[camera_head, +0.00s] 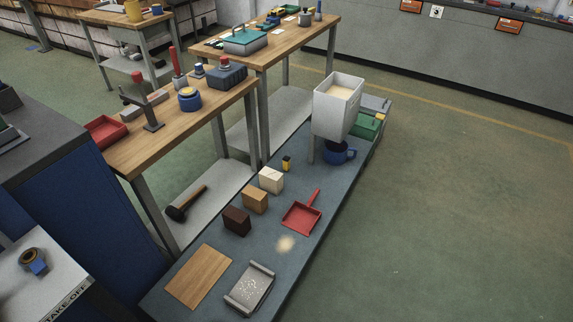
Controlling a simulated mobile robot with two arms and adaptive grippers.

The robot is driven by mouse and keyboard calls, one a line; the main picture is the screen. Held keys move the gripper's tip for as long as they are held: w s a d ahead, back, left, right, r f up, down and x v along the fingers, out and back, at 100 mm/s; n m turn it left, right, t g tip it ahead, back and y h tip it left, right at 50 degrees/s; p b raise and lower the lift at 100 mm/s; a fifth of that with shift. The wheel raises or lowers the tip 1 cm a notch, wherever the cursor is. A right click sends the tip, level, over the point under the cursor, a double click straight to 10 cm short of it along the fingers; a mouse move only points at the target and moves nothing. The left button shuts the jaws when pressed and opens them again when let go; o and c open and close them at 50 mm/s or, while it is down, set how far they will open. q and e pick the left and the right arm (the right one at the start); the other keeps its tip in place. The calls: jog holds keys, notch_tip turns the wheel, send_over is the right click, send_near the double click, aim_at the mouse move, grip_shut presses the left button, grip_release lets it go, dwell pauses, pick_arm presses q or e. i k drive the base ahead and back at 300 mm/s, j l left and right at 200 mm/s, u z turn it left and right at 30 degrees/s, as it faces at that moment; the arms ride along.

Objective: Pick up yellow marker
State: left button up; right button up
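A small yellow thing with a dark top (286,164) stands on the low blue-grey bench (300,250), behind a cream block. It is the closest match to a yellow marker, but it is too small to tell for sure. Neither of my grippers shows in the head view.
On the bench are a cream block (271,180), tan block (255,200), dark brown block (237,221), red dustpan (301,219), blue mug (338,153), white hopper (337,107), wooden board (199,277) and grey tray (249,289). Wooden tables (170,131) stand left. Green floor at right is clear.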

aim_at(285, 159)
jog(key=i+l+u, duration=0.1)
jog(key=i+l, duration=0.2)
jog(key=i+l+u, duration=0.1)
jog(key=i+l, duration=0.15)
jog(key=l, duration=0.15)
jog(key=i+l, duration=0.25)
jog(key=l, duration=0.15)
jog(key=i+l+u, duration=0.25)
jog(key=i+l, duration=0.2)
jog(key=l, duration=0.35)
